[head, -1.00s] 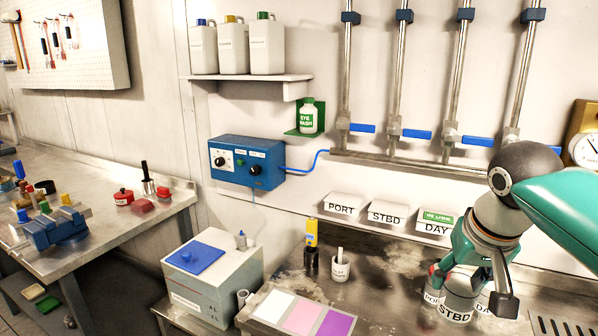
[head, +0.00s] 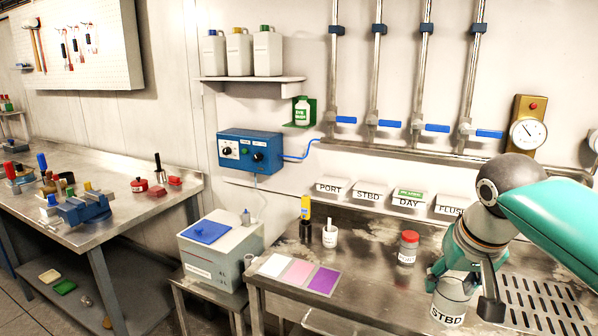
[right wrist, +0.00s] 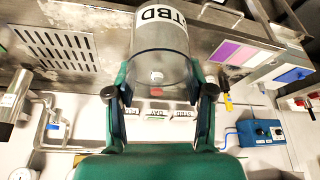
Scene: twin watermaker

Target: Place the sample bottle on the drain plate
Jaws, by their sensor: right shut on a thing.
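The sample bottle (head: 449,302) is a clear jar with a white STBD label. My right gripper (head: 462,288) is shut around its upper part and hides its top. In the right wrist view the clear bottle (right wrist: 160,62) sits between the two fingers (right wrist: 160,92), label at the top of the picture. The drain plate (head: 548,303) is a slotted metal plate at the lower right, just right of the bottle; it also shows in the right wrist view (right wrist: 52,48). I cannot tell whether the bottle touches the bench. My left gripper is not in view.
A red-capped bottle labelled PORT (head: 408,248) stands left of my right gripper. Label trays (head: 370,193) line the wall. Bench (head: 370,262) between is clear.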

